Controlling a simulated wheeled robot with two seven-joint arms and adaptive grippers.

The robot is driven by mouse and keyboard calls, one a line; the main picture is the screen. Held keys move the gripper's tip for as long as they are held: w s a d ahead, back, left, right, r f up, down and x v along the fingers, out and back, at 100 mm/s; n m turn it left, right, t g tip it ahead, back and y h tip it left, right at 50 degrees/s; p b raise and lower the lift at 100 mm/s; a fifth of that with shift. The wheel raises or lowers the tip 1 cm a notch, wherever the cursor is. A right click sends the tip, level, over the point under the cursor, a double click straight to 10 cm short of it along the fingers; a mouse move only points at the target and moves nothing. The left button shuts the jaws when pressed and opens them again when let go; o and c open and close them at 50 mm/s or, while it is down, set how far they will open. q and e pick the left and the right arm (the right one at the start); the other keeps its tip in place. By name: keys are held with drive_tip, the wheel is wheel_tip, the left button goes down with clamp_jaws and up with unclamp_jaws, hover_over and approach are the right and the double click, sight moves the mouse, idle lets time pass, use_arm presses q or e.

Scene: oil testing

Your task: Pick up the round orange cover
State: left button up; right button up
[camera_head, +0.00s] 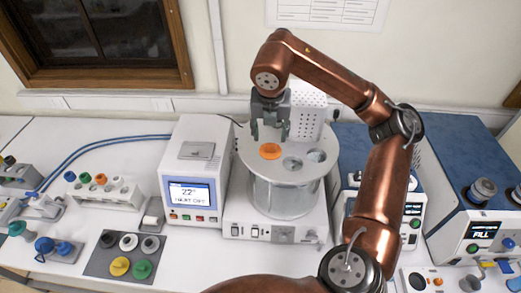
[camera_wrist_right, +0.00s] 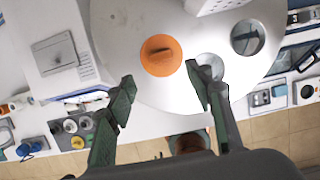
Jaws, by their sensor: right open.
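The round orange cover (camera_head: 270,151) lies on the round grey top (camera_head: 258,170) of the glass bath in the head view. In the right wrist view the orange cover (camera_wrist_right: 161,55) shows whole, with a raised ridge across its middle. My right gripper (camera_head: 269,138) hangs just above and behind the cover in the head view. In the right wrist view its two fingers (camera_wrist_right: 163,90) are spread apart with nothing between them, and the cover lies beyond the fingertips. The gripper appears apart from the cover. My left gripper is not in either view.
Two round openings (camera_head: 292,163) are in the bath top right of the cover. A white perforated housing (camera_head: 308,108) stands behind. A white unit with a screen (camera_head: 190,193) stands left, and a blue-topped machine (camera_head: 468,165) right. Coloured caps (camera_head: 119,266) sit on a grey mat.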

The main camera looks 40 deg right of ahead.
sight(271, 146)
drive_tip(key=shift+x, duration=1.2)
drive_tip(key=shift+d+p+x, duration=0.15)
drive_tip(key=shift+p+x, duration=0.15)
drive_tip(key=shift+x, duration=1)
drive_tip(key=shift+d+p+x, duration=0.2)
drive_tip(key=shift+p+x, duration=0.05)
drive_tip(key=shift+x, duration=1.1)
drive_tip(key=shift+w+r, duration=0.15)
drive_tip(key=shift+c, duration=0.3)
drive_tip(key=c, duration=1.1)
